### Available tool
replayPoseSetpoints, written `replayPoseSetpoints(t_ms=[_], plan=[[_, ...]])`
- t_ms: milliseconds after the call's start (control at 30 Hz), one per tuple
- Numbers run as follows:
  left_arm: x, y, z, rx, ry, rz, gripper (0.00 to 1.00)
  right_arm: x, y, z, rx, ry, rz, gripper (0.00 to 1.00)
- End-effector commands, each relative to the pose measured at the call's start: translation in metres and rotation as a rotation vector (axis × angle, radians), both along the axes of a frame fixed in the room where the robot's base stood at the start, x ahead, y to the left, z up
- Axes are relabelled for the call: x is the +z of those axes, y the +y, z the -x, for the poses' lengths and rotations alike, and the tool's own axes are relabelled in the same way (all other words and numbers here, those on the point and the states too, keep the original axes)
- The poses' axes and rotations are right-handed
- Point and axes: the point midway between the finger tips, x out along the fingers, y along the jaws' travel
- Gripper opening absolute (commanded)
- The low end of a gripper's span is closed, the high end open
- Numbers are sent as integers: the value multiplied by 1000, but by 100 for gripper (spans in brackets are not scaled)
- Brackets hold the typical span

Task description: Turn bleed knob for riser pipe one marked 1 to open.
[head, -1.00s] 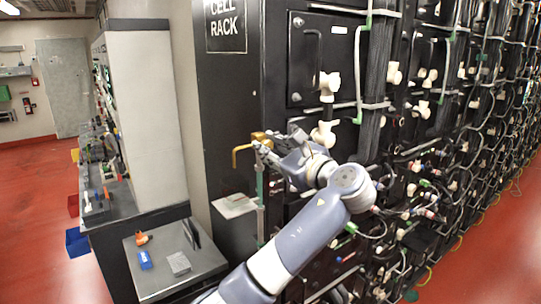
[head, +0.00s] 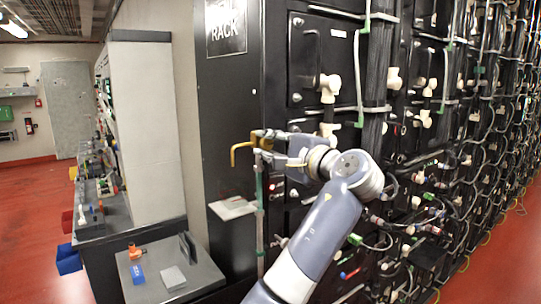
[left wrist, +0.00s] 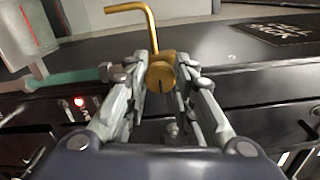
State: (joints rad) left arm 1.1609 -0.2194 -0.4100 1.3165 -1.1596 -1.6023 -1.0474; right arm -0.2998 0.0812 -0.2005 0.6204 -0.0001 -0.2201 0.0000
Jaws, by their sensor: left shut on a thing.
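The brass bleed knob (left wrist: 161,76) is round with a dark slot line on its face. It sits between the two fingers of my left gripper (left wrist: 160,85), which is shut on it. A bent brass spout (left wrist: 143,12) comes out behind the knob in the left wrist view. In the head view the spout (head: 235,152) points left and down, and my left gripper (head: 268,140) is at the knob at its right end. A teal riser pipe (head: 260,200) runs down below it. I cannot read a mark 1 on the knob. My right gripper is not in view.
A small pale shelf (head: 232,208) stands beside the pipe. The black cell rack (head: 230,120) with white fittings and hoses fills the right. A grey bench top (head: 170,280) at lower left holds small items. Red floor lies open at far left.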

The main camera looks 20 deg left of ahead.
Motion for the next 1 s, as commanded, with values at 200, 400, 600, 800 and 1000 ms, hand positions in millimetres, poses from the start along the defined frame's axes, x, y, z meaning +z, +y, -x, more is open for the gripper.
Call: replayPoseSetpoints(t_ms=[200, 400, 600, 800, 1000], plan=[[-3, 0, 0, -1, -162, 125, 0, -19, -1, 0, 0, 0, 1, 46], [-3, -1, 0, -2, -312, 244, 0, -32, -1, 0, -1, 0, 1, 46], [-3, -1, 0, -1, -461, 358, 0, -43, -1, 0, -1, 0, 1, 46], [-3, 0, 0, -1, -610, 476, 0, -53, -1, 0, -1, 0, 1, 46], [-3, -1, 0, -1, -759, 592, 0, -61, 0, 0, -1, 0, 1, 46]])
